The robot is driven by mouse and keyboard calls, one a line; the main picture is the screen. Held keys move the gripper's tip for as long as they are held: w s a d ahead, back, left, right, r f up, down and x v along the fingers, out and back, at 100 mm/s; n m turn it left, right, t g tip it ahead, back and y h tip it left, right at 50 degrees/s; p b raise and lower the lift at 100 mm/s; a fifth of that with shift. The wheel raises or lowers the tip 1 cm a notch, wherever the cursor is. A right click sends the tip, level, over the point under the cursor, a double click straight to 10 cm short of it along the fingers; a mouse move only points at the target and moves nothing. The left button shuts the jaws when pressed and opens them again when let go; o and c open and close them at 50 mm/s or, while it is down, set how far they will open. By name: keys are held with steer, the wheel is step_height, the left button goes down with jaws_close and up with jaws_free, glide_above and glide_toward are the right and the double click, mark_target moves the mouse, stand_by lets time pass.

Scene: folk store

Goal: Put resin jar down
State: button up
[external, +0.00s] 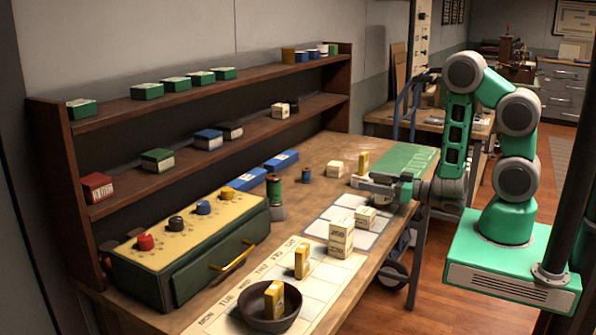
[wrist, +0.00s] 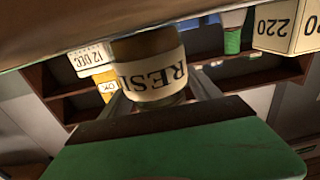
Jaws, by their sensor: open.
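The resin jar (wrist: 150,76) is a brown jar with a cream label, and part of "RESIN" reads upside down in the wrist view. It appears upright, with its base at the wooden tabletop (wrist: 60,25). My gripper (wrist: 157,92) is open, with a grey finger on each side of the jar. I cannot tell whether either finger touches it. In the external view my gripper (external: 376,186) is low over the right side of the workbench, just past the pale grid mat (external: 318,228). The jar cannot be made out there, behind the fingers.
White boxes (external: 342,238) stand stacked on the near mat. A green mat (external: 408,158) lies behind. A dark bowl (external: 254,306) holds a yellow box. Shelves (external: 205,118) line the wall.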

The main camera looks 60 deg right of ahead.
mark_target(389, 185)
steer(key=shift+s+f, duration=0.1)
steer(key=shift+s, duration=0.05)
steer(key=shift+o, duration=0.5)
steer(key=s+b, duration=0.1)
steer(key=s, duration=0.3)
steer(key=shift+s+d, duration=0.1)
steer(key=shift+s, duration=0.1)
steer(key=shift+o, duration=1)
steer(key=shift+s, duration=0.15)
